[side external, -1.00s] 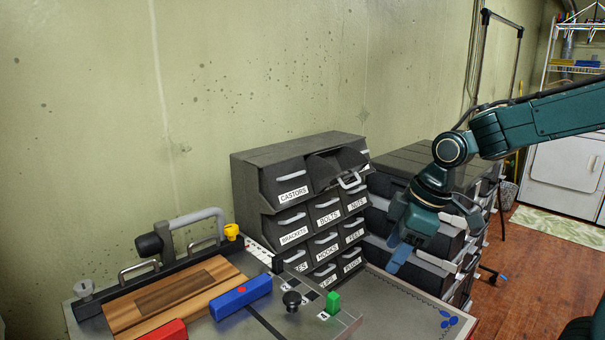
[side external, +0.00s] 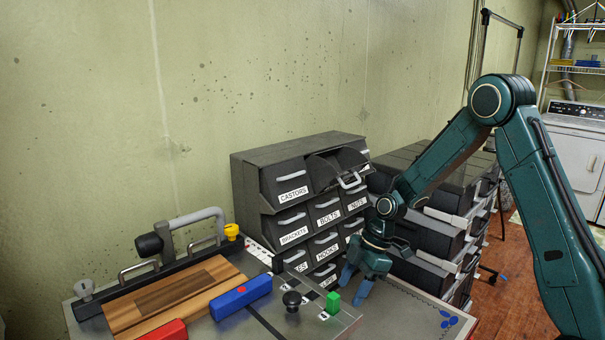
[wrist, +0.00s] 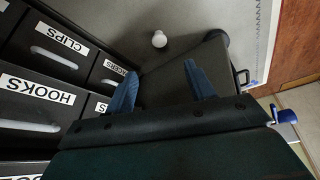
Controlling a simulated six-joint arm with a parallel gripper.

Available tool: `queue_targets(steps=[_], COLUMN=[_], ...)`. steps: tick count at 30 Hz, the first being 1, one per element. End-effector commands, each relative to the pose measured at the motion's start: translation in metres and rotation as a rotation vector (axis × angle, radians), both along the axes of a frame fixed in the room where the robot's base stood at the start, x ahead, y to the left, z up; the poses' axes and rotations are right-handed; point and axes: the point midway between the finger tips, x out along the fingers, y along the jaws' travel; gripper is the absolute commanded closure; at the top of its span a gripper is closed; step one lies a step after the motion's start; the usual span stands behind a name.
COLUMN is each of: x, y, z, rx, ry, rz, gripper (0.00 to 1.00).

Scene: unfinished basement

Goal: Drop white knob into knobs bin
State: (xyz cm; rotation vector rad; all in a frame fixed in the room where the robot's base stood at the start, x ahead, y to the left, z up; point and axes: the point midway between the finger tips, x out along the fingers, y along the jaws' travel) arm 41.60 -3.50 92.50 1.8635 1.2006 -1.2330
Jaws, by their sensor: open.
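The white knob (wrist: 159,39) sits on the grey table top in the wrist view, a little beyond my fingertips and roughly centred between them. I cannot make it out in the side view. My gripper (side external: 351,291) is open and low in front of the drawer cabinet; its two blue fingers also show in the wrist view (wrist: 160,68), with nothing held between them. The dark drawer cabinet (side external: 250,192) has one top-row drawer (side external: 335,166) pulled out and tipped open. I cannot read a knobs label on any bin.
A green block (side external: 333,301) and a black knob (side external: 291,299) stand left of my gripper. A blue block (side external: 240,297), a red block (side external: 166,331) and a wooden board (side external: 170,298) lie farther left. Dark drawer stacks (side external: 432,236) stand behind my wrist. The table's right part is mostly clear.

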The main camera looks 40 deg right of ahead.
Motion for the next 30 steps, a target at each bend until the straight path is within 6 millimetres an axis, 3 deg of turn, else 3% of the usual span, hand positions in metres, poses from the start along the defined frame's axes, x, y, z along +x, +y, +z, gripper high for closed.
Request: queue_targets(steps=[4,17,30], x=[0.003,0.005,0.014], y=[-0.002,0.002,0.023], z=[-0.013,-0.024,-0.076], rx=[0.014,0.017,0.017], ry=[-0.006,-0.007,-0.006], rz=[0.028,0.036,0.037], gripper=[0.46,0.46,0.46])
